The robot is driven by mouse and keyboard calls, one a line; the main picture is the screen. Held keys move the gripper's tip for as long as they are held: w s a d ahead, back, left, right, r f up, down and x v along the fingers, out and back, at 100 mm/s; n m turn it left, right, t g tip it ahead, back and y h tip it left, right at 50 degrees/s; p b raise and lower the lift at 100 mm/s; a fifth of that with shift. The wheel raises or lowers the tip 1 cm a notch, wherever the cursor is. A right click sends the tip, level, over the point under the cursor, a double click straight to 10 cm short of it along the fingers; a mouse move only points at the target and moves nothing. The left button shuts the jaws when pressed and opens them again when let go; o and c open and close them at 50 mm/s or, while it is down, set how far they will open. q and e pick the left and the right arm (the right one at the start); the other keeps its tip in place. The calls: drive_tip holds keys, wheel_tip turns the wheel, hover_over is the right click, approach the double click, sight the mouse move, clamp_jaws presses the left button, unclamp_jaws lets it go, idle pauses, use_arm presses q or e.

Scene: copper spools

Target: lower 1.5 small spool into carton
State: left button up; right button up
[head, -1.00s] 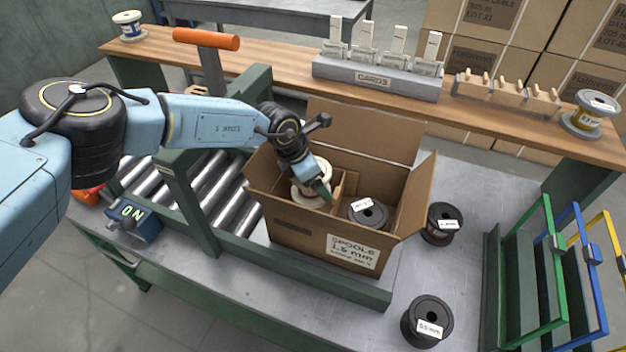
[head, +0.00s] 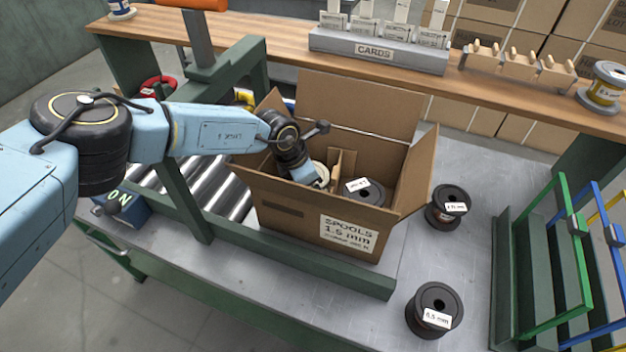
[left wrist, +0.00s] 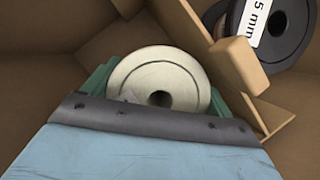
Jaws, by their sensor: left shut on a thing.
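The open carton (head: 290,218), labelled SPOOLS 1.5 mm, stands on the bench with its flaps up. A cardboard divider (head: 336,168) splits it inside. A dark spool (head: 364,192) with a white label sits in the right compartment; it also shows in the left wrist view (left wrist: 283,30). My left gripper (left wrist: 155,90) is shut on a small cream spool (left wrist: 160,75), one green finger on each side. In the head view this spool (head: 320,174) is inside the carton's left compartment, mostly hidden by my gripper. Whether it touches the carton floor cannot be told.
Two dark spools stand on the bench right of the carton, one farther back (head: 447,207) and one in front (head: 435,310). A rack with green and blue frames (head: 545,270) is at the right. A wooden shelf with a cards holder (head: 378,50) runs behind.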

use_arm(q)
drive_tip(key=shift+a, duration=0.15)
use_arm(e)
drive_tip(key=shift+a, duration=0.15)
use_arm(q)
drive_tip(key=o, duration=1)
use_arm(e)
drive_tip(key=shift+w+a, duration=0.1)
drive_tip(key=shift+a, duration=0.15)
use_arm(q)
drive_tip(key=shift+o, duration=0.2)
drive_tip(key=shift+r, duration=0.1)
drive_tip(key=shift+a+r, duration=0.15)
drive_tip(key=shift+r, duration=0.2)
drive_tip(key=v, duration=1.1)
drive_tip(key=shift+a+p, duration=0.1)
drive_tip(key=shift+p, duration=0.2)
drive_tip(key=shift+s+a+r, duration=0.15)
drive_tip(key=shift+a+r, duration=0.05)
drive_tip(key=shift+r, duration=0.45)
use_arm(e)
drive_tip(key=shift+w+d+r, duration=0.1)
drive_tip(key=shift+d+r, duration=0.15)
drive_tip(key=shift+r, duration=0.1)
